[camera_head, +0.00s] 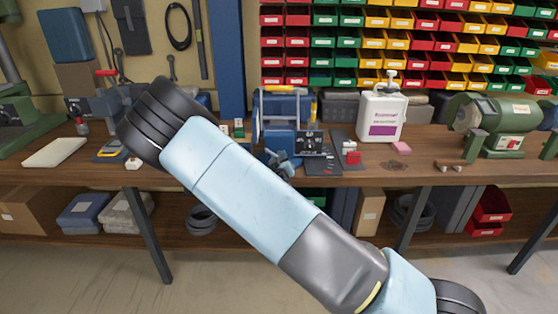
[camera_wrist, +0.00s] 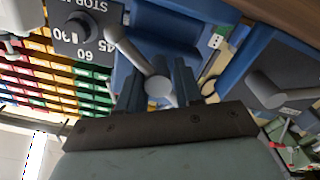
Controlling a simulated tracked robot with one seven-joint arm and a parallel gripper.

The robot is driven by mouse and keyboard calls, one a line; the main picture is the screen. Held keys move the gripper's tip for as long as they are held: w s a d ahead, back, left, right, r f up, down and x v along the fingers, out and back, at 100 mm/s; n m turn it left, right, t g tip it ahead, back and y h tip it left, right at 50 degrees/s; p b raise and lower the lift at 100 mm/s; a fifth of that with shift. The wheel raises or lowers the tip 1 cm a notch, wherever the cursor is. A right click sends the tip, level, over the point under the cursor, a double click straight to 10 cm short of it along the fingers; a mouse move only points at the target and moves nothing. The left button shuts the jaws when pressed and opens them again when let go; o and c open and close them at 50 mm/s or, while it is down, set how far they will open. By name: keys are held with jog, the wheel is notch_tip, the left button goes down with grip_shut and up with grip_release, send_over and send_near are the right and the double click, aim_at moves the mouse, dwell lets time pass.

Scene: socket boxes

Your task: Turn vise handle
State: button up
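The vise (camera_head: 280,113) is blue and stands on the bench; my arm hides part of the area in front of it. In the wrist view the vise body (camera_wrist: 140,55) fills the upper middle. The grey vise handle (camera_wrist: 136,58) is a bar with a round end, reaching down between the two dark blue fingers of my gripper (camera_wrist: 158,82). The fingers are a little apart, one on each side of the round end. I cannot tell whether they press on it.
A white jug (camera_head: 382,113) and a green grinder (camera_head: 503,125) are farther right. The wooden bench (camera_head: 425,165) is clear in patches. Coloured bins (camera_head: 350,48) fill the wall behind.

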jog(key=shift+a, duration=0.2)
jog(key=c, duration=0.5)
jog(key=shift+f, duration=0.1)
grip_shut()
jog(key=shift+a+y, duration=0.25)
jog(key=shift+y, duration=0.05)
jog(key=o, duration=0.7)
grip_release()
jog(key=o, duration=0.9)
jog(key=shift+d, duration=0.3)
jog(key=shift+o, duration=0.2)
jog(key=s, duration=1.3)
jog(key=shift+s+a, duration=0.25)
jog(key=shift+s, duration=0.15)
jog(key=shift+c, duration=0.3)
